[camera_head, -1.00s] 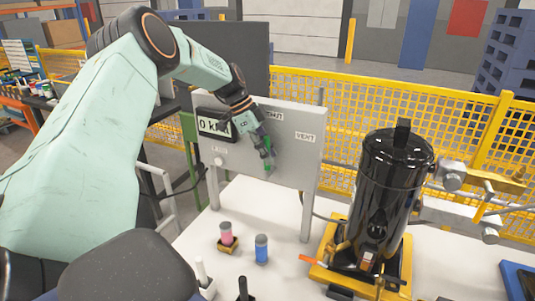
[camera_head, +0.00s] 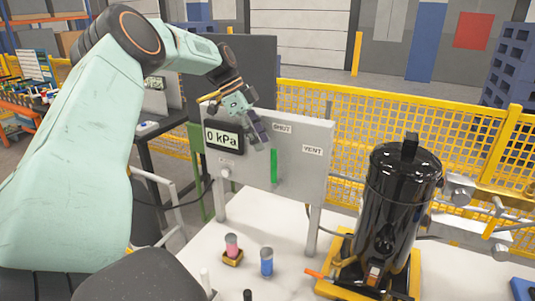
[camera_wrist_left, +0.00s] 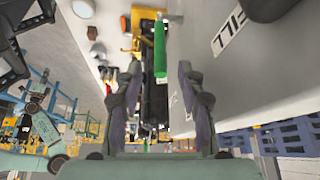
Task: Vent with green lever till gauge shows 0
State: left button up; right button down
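The green lever (camera_head: 274,166) stands about vertical on the grey panel (camera_head: 307,176), below the SHUT label (camera_head: 282,128) and left of the VENT label (camera_head: 313,150). The gauge (camera_head: 221,138) on the panel reads 0 kPa. My left gripper (camera_head: 262,130) is above the lever, in front of the panel's upper part. In the left wrist view its fingers (camera_wrist_left: 158,98) are spread with nothing between them, and the green lever (camera_wrist_left: 160,48) shows beyond the fingertips, apart from them. My right gripper is not in view.
A black tank (camera_head: 400,195) stands on a yellow base right of the panel. A pink-filled jar (camera_head: 232,245) and a blue jar (camera_head: 266,262) stand on the white table (camera_head: 275,225) in front. A yellow mesh fence (camera_head: 340,130) runs behind.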

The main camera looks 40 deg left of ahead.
pick_arm(q)
jog(key=shift+v, duration=1.35)
